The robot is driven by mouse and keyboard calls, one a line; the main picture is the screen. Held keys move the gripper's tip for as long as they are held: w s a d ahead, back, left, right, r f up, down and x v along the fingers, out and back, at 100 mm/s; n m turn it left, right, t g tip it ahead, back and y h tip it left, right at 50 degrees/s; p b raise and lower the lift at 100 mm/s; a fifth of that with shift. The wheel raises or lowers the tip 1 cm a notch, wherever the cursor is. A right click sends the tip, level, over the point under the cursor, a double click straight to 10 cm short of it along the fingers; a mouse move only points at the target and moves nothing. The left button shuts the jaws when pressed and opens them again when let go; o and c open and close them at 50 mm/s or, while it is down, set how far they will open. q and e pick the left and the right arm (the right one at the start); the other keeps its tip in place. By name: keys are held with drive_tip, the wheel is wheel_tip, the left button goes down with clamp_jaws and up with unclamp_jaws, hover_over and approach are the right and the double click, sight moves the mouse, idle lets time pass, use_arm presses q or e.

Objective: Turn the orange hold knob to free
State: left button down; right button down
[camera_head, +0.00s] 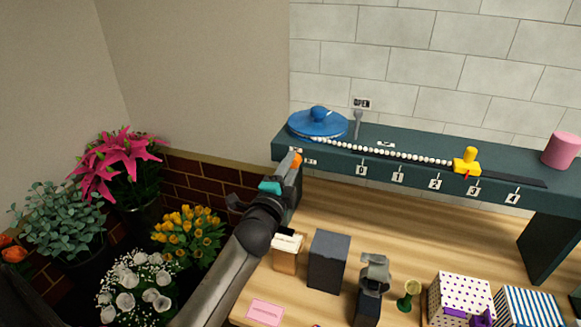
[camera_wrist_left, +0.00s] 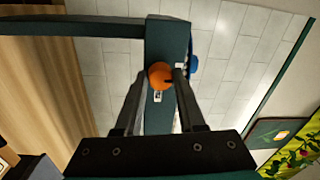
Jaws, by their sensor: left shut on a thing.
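The orange hold knob (camera_head: 295,160) is at the left front end of the dark teal shelf (camera_head: 330,157), with small white labels beside it. In the left wrist view the knob (camera_wrist_left: 160,76) is round, with a dark notch on its right side. My left gripper (camera_head: 283,174) reaches up to it from below. In the wrist view its two fingers (camera_wrist_left: 158,84) are on either side of the knob, shut on it. The labels by the knob are too small to read.
On the shelf are a blue domed disc (camera_head: 317,122), a white bead string (camera_head: 380,150), a yellow slider (camera_head: 466,160) by a numbered scale, and a pink cylinder (camera_head: 561,150). Boxes stand on the wooden table below; potted flowers are at left.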

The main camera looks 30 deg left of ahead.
use_arm(q)
drive_tip(key=c, duration=0.5)
unclamp_jaws()
drive_tip(key=r+b+v, duration=0.1)
drive_tip(key=v, duration=1.4)
drive_tip(key=shift+f+b, duration=0.35)
drive_tip(key=shift+f, duration=0.1)
drive_tip(key=shift+s, duration=0.1)
